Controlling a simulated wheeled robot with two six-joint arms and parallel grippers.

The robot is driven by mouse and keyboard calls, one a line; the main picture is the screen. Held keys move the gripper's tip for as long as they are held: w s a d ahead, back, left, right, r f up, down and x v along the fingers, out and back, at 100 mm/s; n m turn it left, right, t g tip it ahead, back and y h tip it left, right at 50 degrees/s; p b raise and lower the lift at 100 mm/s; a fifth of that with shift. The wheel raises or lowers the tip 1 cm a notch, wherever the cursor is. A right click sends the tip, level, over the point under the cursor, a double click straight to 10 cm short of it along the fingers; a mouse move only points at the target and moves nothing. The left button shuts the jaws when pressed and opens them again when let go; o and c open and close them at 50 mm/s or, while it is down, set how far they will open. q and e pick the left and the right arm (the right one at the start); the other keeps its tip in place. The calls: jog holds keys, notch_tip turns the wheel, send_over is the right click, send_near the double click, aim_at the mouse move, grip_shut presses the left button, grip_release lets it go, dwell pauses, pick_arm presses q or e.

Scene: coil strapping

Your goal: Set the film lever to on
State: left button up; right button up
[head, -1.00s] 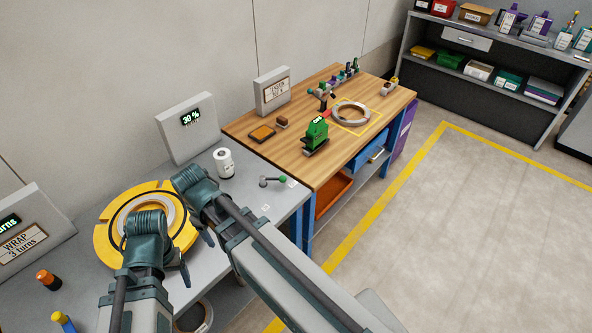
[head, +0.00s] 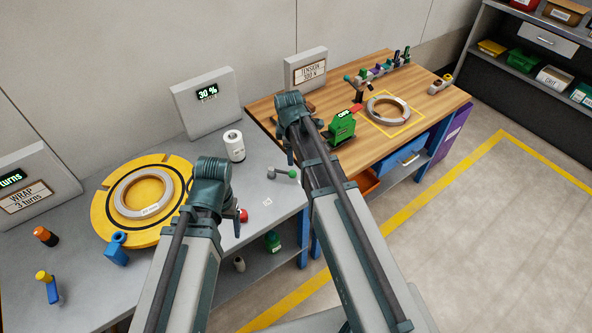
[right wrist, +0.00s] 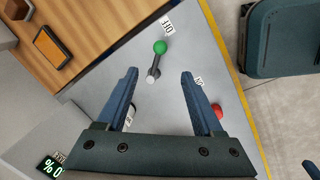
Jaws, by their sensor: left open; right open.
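The film lever (head: 282,172), a grey arm with a green knob, lies on the grey bench. In the right wrist view the lever (right wrist: 154,66) has its green knob beside the OFF label (right wrist: 167,25); the ON label (right wrist: 198,80) lies to the right of its pivot. My right gripper (right wrist: 160,76) is open and empty, its fingertips on either side of the lever's pivot end in that view, apparently above it. In the head view the right arm hides part of its surroundings. My left gripper (head: 238,222) is open, near the bench's front edge beside a red knob.
A white film roll (head: 234,145) stands left of the lever. A yellow turntable (head: 108,222) carries a grey coil (head: 142,194). A 30 % display box (head: 204,102) stands behind. A wooden bench (head: 440,104) with a green tool (head: 341,131) adjoins on the right.

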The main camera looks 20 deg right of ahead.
aim_at(292, 172)
jog(key=w+f+b, duration=0.1)
jog(key=f+b, duration=0.8)
jog(key=w+f+b, duration=0.1)
jog(key=f+b, duration=0.3)
jog(key=shift+w+d+f, duration=0.3)
jog(key=shift+d, duration=0.1)
grip_shut()
dwell(1.1)
